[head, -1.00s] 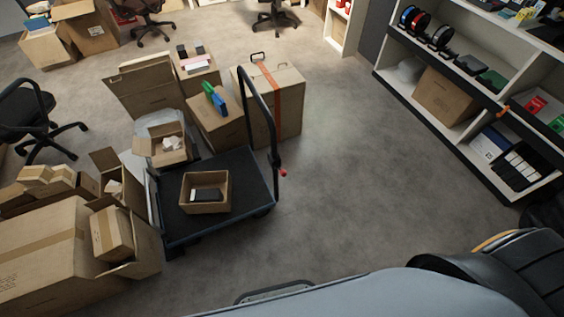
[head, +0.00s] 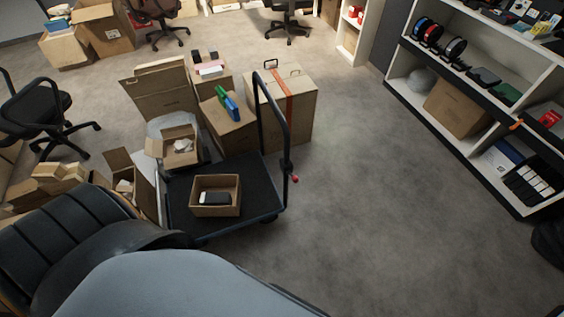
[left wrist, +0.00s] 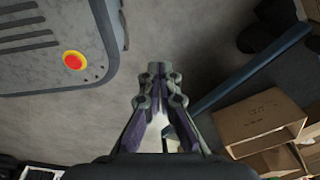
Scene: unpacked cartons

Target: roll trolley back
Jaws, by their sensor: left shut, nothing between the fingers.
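The trolley has a dark flat deck (head: 250,180) with a blue edge and a tall black push handle (head: 287,118) on its right side. It stands on the floor with an open carton (head: 215,205) on its deck, holding a dark item with a pale end. In the left wrist view my left gripper (left wrist: 160,72) is shut and empty above the floor. A blue bar (left wrist: 240,78), apparently the trolley's edge, runs diagonally to its right, apart from the fingertips. My left gripper is hidden in the head view. My right gripper is in neither view.
A tall carton with an orange strap (head: 298,115) and an open carton with blue and green items (head: 230,128) stand behind the trolley. More cartons (head: 60,178) crowd its left. The shelf unit (head: 455,130) lines the right. The floor between trolley and shelf is clear.

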